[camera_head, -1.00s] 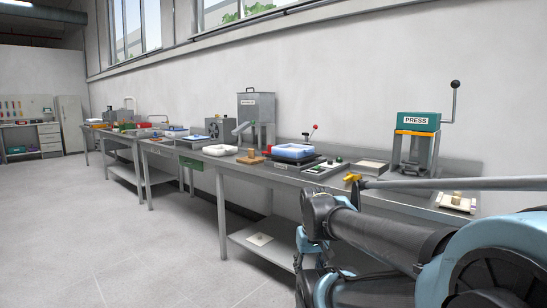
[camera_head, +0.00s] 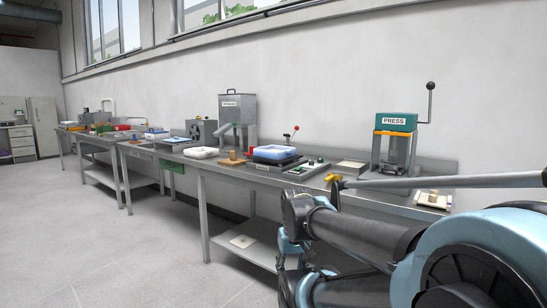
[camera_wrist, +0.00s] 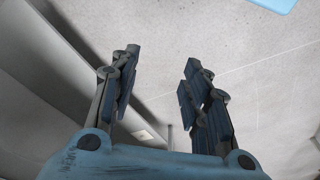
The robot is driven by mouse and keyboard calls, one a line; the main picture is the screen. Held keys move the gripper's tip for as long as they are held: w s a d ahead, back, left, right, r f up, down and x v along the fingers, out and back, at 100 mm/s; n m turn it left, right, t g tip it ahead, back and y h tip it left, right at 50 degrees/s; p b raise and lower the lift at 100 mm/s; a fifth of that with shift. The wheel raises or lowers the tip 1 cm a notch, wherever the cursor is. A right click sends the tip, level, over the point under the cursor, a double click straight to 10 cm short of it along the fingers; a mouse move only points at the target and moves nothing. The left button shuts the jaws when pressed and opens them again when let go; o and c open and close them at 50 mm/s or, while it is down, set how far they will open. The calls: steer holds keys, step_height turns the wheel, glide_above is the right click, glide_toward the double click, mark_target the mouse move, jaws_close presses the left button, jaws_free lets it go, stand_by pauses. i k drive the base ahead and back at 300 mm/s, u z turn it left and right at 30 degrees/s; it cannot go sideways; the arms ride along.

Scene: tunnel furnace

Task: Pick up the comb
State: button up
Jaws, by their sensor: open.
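I cannot make out a comb in either view; the small items on the benches are too far away to tell apart. My gripper (camera_wrist: 160,75) shows in the wrist view with its two dark blue-grey fingers spread and nothing between them. It is over pale grey floor, with no bench object near the fingers. In the head view my arm reaches in from the lower right in front of the near bench (camera_head: 225,179), and the gripper itself is not clear there.
A green-topped press (camera_head: 396,122) stands at the right of the bench. A lower shelf (camera_head: 268,253) holds a pale plate. The floor (camera_head: 105,235) at left is clear.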

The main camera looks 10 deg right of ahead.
mark_target(251, 148)
steer(key=u, duration=0.35)
steer(key=i, duration=0.6)
steer(key=u, duration=0.7)
steer(key=i, duration=2.1)
steer(key=z, duration=0.8)
steer(key=i, duration=0.3)
steer(key=z, duration=0.2)
